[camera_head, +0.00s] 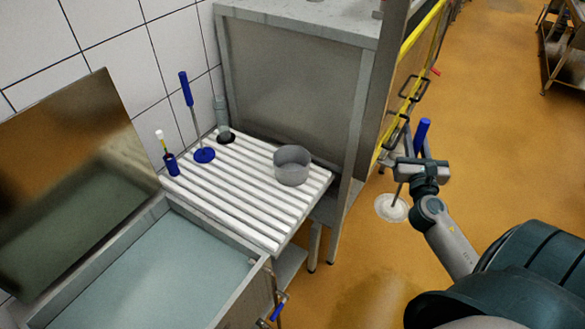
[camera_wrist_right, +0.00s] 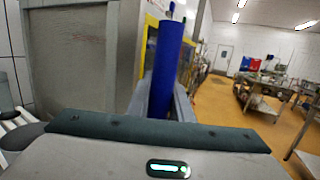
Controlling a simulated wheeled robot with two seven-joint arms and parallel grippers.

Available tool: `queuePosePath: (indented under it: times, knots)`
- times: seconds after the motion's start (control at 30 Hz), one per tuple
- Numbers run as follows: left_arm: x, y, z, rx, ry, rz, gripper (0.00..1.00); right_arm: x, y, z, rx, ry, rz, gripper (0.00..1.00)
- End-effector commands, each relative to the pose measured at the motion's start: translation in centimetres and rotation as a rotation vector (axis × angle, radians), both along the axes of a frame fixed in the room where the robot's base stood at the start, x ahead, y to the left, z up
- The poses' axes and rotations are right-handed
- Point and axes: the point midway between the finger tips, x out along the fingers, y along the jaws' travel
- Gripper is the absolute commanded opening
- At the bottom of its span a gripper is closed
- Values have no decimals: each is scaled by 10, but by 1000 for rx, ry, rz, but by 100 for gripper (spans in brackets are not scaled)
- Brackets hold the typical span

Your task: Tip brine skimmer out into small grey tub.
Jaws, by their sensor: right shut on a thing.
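The brine skimmer has a blue handle (camera_head: 422,135), a thin shaft and a pale round head (camera_head: 391,208). My right gripper (camera_head: 402,168) is shut on it, with the head hanging below, over the floor to the right of the bench. What the head holds is too small to tell. In the right wrist view the blue handle (camera_wrist_right: 168,60) stands up between the fingers, whose tips are mostly hidden. The small grey tub (camera_head: 292,165) stands upright on the white slatted rack, left of my right gripper and apart from it. My left gripper is not in view.
A basin of pale liquid (camera_head: 160,270) lies front left, with a raised metal lid (camera_head: 75,185) behind. On the slatted rack (camera_head: 235,195) stand a blue-handled tool (camera_head: 204,155), a small blue holder (camera_head: 171,165) and a dark cup. A steel cabinet post (camera_head: 353,150) rises between tub and skimmer.

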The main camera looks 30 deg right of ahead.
Motion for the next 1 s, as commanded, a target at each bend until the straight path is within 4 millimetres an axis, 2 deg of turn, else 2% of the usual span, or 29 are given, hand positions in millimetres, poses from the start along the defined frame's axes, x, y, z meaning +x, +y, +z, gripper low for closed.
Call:
queuePosePath:
  times: [0.33,0.53,0.67,0.77,1.0]
  knots:
    - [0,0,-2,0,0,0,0,1,5,-3,0,-2,7,0]
    - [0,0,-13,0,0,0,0,8,29,-18,-1,-2,43,0]
    - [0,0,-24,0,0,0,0,14,58,-34,1,-2,86,0]
    - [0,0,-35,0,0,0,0,19,87,-49,2,-2,131,0]
    - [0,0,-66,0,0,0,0,25,173,-87,1,-2,257,0]
